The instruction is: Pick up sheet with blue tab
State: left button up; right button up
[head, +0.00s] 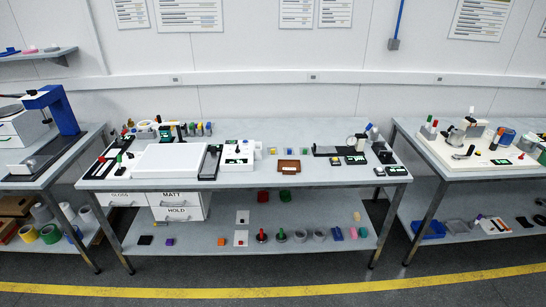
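No sheet with a clearly blue tab can be made out. A flat white light panel (168,159) lies on the left part of the tabletop. White drawers labelled GLOSS (122,199), MATT and HOLD (178,206) hang under the table; their insides are hidden. Neither of my grippers is in view.
The middle table (330,131) holds a brown tray (289,167), a white device (237,155) and several small items. A left bench with a blue-armed stand (57,107) and a right bench (450,170) flank it. Floor beyond the yellow line (300,291) is clear.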

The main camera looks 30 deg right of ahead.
aim_at(288, 151)
jog(key=z, duration=0.35)
jog(key=i+l+z, duration=0.2)
jog(key=z, duration=0.15)
jog(key=i+l+z, duration=0.55)
jog(key=z, duration=0.15)
